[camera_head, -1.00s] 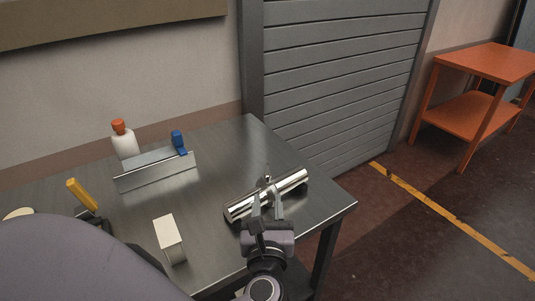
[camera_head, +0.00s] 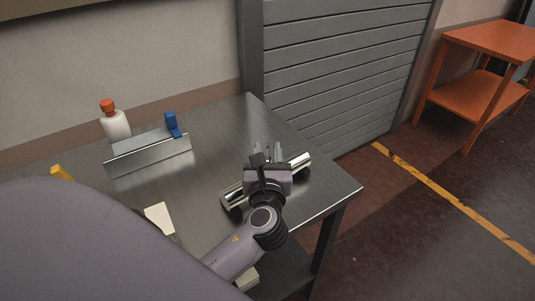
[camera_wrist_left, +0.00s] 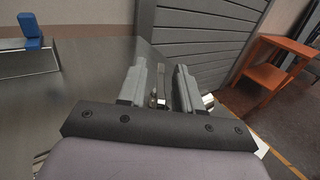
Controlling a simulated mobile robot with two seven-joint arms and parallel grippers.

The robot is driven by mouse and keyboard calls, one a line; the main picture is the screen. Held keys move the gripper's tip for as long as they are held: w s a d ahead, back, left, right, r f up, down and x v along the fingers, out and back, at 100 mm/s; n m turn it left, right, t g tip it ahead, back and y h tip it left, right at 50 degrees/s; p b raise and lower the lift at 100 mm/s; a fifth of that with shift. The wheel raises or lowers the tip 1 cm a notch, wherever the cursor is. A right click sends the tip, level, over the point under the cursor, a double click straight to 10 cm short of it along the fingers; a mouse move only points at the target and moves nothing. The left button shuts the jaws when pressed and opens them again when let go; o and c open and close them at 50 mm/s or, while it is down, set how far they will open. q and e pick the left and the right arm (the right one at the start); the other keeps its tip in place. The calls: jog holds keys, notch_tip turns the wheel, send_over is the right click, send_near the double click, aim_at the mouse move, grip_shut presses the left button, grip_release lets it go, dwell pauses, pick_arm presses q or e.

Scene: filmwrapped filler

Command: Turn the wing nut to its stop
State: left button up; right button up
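A shiny metal cylinder (camera_head: 299,162) lies aslant near the right end of the steel table. My left gripper (camera_head: 266,152) is over its middle and hides that part. In the left wrist view the gripper's fingers (camera_wrist_left: 160,92) are apart, and a bright end of the cylinder (camera_wrist_left: 208,101) shows just right of them. A small dark and brassy part (camera_wrist_left: 155,101) shows between the fingers; I cannot tell whether it is the wing nut or whether a finger touches it. The wing nut is not clearly seen in the head view. My right gripper is not in view.
The steel table (camera_head: 215,115) has a bent metal plate (camera_head: 150,158) with a blue clamp (camera_head: 172,126), a white bottle with an orange cap (camera_head: 115,123), and a cream block (camera_head: 159,219). An orange shelf (camera_head: 480,95) stands apart at right. The table's back right is clear.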

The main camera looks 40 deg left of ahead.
pick_arm(q)
jog(key=shift+w, duration=0.15)
grip_shut()
